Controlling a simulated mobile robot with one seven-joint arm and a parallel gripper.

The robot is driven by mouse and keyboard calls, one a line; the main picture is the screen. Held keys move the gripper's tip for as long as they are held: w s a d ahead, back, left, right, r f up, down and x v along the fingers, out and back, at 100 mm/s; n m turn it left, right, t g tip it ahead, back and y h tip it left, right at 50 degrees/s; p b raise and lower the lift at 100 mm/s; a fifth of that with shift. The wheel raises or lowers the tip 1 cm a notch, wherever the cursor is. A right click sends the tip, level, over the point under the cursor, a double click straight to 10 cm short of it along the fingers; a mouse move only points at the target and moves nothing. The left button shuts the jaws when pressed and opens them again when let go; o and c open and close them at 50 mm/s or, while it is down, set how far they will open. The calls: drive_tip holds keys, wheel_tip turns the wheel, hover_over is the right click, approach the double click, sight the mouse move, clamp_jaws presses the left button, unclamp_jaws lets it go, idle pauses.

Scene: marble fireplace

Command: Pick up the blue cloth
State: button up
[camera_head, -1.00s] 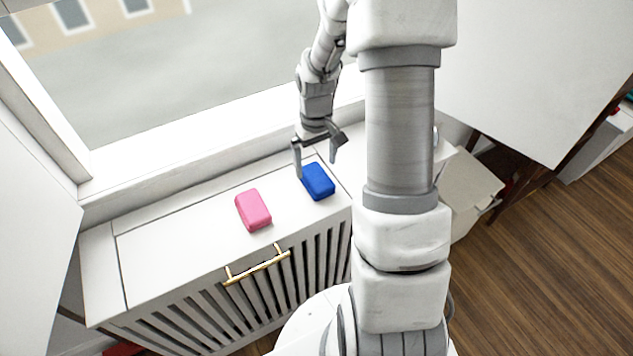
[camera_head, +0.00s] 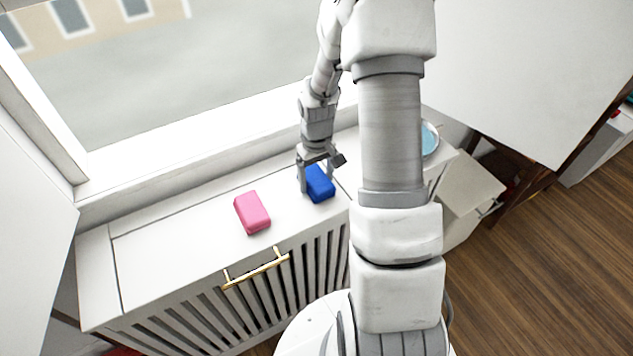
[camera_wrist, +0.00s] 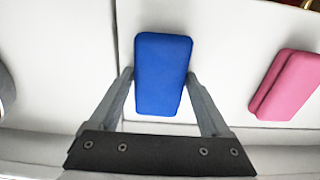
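The blue cloth (camera_head: 320,184) is a block-like folded piece lying on the white cabinet top under the window. It also shows in the wrist view (camera_wrist: 162,72). My gripper (camera_head: 318,185) is over the blue cloth, pointing down. In the wrist view my gripper (camera_wrist: 161,80) is open, with one finger on each side of the blue cloth's near half. I cannot tell whether the fingers touch its sides. In the head view the gripper hides the cloth's far part.
A pink block-like cloth (camera_head: 252,212) lies left of the blue one, also in the wrist view (camera_wrist: 287,84). The cabinet (camera_head: 170,245) has a slatted front and a brass handle (camera_head: 256,267). A round light-blue item (camera_head: 430,139) is partly hidden behind my arm. The cabinet top's left is clear.

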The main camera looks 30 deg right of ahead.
sight(316, 178)
drive_tip(key=c, duration=0.8)
drive_tip(key=shift+r, duration=0.65)
wheel_tip(316, 178, up, 3)
drive_tip(key=shift+f+p, duration=0.1)
drive_tip(key=shift+p, duration=0.5)
drive_tip(key=s+d+r+p, duration=0.1)
drive_tip(key=s+d+r, duration=0.4)
drive_tip(key=d, duration=0.5)
drive_tip(key=shift+s+r+p, duration=0.35)
drive_tip(key=shift+r, duration=0.6)
drive_tip(key=shift+d, duration=0.1)
